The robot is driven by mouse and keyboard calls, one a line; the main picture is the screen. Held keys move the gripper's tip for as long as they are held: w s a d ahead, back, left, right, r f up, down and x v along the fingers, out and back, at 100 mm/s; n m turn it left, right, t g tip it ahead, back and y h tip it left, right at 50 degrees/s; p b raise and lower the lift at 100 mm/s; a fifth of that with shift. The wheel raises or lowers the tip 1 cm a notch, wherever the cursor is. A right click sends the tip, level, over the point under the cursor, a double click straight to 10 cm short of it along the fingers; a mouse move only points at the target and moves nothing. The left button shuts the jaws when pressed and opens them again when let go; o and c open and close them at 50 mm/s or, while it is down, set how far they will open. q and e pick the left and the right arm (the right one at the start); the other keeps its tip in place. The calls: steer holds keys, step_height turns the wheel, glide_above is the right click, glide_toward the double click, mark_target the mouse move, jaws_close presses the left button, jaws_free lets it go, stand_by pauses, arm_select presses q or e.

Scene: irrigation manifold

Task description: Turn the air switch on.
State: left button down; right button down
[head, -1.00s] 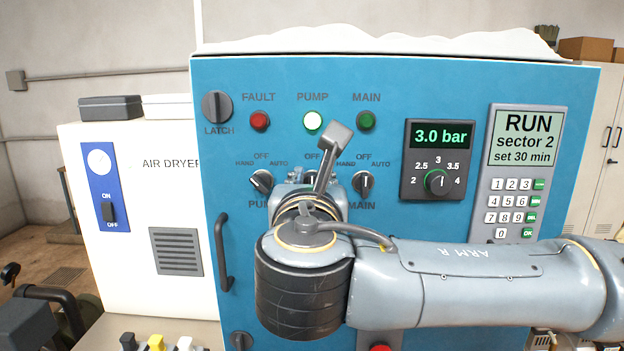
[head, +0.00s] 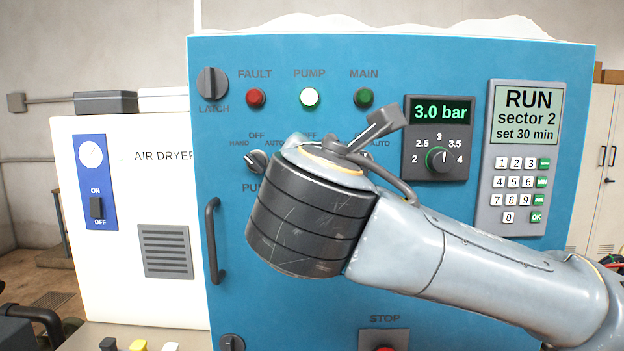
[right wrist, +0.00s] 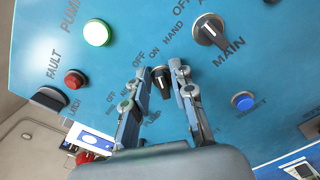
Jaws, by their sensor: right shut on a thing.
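The white air dryer (head: 125,235) stands left of the blue panel. Its blue plate carries a dark rocker switch (head: 97,207) marked ON above and OFF below; I cannot tell its setting. My right gripper (right wrist: 160,80) is at the blue panel, with its two fingers on either side of a small black selector knob (right wrist: 162,74), shut on it. OFF and ON are lettered near this knob; its name is not clearly readable. In the head view my right wrist hides the gripper and this knob. My left gripper is not in view.
The blue panel (head: 300,55) also bears the pump selector (head: 256,162), a lit pump lamp (head: 309,97), a pressure dial (head: 440,160) and a keypad (head: 520,190). The larger main selector (right wrist: 210,32) sits close to my fingers. A door handle (head: 213,240) projects at left.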

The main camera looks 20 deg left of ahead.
steer(key=shift+d+f+m+b, duration=0.1)
steer(key=shift+f+m+b, duration=0.05)
steer(key=shift+m+b, duration=0.8)
steer(key=shift+m, duration=0.25)
steer(key=c, duration=1.4)
jaws_free()
steer(key=shift+c, duration=0.2)
steer(key=v, duration=1.2)
